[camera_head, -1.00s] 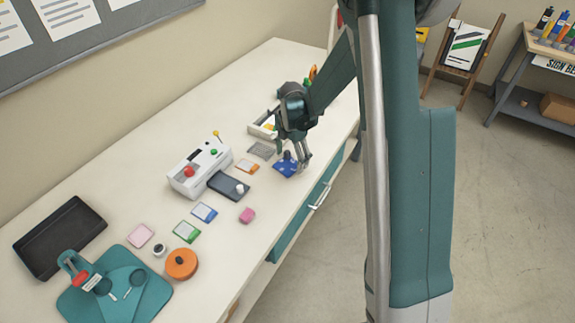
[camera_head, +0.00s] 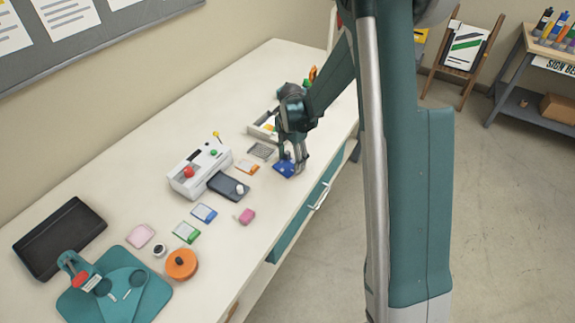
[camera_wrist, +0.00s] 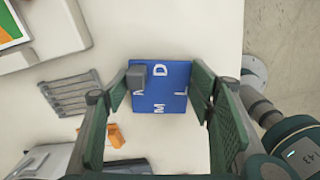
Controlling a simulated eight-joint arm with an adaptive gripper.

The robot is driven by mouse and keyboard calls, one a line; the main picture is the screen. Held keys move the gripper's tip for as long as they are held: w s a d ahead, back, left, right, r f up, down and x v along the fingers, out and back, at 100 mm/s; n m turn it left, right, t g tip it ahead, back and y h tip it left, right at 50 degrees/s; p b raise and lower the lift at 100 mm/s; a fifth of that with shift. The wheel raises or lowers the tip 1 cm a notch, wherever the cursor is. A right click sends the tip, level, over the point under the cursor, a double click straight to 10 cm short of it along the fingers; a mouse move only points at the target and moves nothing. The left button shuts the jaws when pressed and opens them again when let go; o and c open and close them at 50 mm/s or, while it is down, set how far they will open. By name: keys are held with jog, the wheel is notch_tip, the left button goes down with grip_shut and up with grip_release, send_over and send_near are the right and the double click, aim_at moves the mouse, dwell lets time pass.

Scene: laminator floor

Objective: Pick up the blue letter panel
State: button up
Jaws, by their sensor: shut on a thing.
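The blue letter panel (camera_head: 283,169) lies at the right part of the white bench, near its front edge, partly hidden by my gripper (camera_head: 291,166). In the wrist view the panel (camera_wrist: 172,98) is a blue square with white letters, D and M among them, and a grey knob (camera_wrist: 139,77) at its left side. My gripper (camera_wrist: 160,92) has one finger at the panel's left side and one at its right, and is shut on it. I cannot tell any gap between the panel and the bench top.
A dark slab with a white knob (camera_head: 240,188) sits before the white laminator (camera_head: 188,180). An open white tray (camera_head: 262,131) stands behind. The bench's front edge (camera_head: 302,192) is close by.

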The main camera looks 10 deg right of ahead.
aim_at(291, 163)
notch_tip(291, 163, up, 10)
jog(key=shift+p, duration=0.45)
dwell(0.5)
